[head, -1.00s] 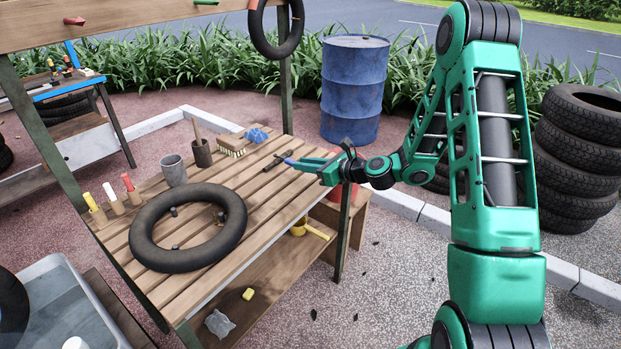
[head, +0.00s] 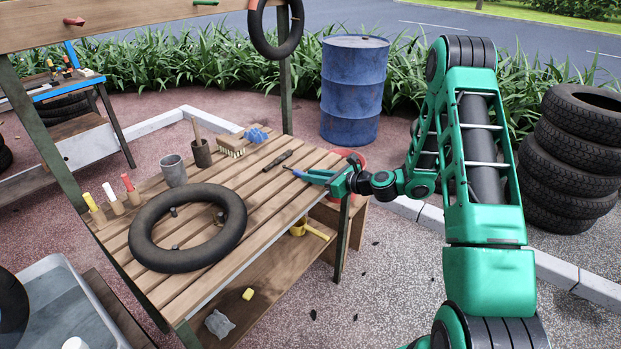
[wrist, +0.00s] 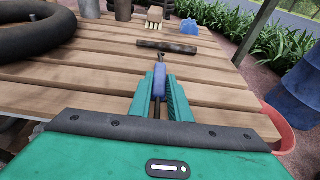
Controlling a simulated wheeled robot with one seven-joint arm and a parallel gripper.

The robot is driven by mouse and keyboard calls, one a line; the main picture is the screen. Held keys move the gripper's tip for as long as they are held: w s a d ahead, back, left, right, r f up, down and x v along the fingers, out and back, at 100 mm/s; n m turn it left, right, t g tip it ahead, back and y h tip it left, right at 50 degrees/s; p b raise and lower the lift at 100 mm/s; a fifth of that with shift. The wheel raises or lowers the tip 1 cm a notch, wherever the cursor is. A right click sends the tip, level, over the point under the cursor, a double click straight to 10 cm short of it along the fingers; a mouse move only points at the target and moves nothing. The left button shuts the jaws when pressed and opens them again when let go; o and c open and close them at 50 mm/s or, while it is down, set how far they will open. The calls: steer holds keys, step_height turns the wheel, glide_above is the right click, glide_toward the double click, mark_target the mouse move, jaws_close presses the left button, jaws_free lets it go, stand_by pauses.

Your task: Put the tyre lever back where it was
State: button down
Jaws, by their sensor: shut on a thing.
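My gripper (head: 312,178) is at the right edge of the slatted wooden bench (head: 190,290). It is shut on a slim tool with a blue handle and a thin dark metal end, which I take for the tyre lever (wrist: 159,81). In the wrist view the lever lies lengthwise between the fingers, its metal end pointing away over the slats. In the head view its blue part (head: 290,168) shows just past the fingertips, low over the bench. I cannot tell whether it touches the wood.
A dark bar (head: 277,160) lies just beyond the lever, also in the wrist view (wrist: 167,46). A brush (head: 232,152), blue crumpled cloth (head: 257,134), cups and a black tyre (head: 145,243) stand on the bench. Bare slats lie between tyre and gripper.

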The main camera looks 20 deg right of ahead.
steer(key=shift+f, duration=0.1)
steer(key=c, duration=1.6)
jaws_free()
steer(key=shift+c, duration=0.2)
steer(key=v, duration=1.2)
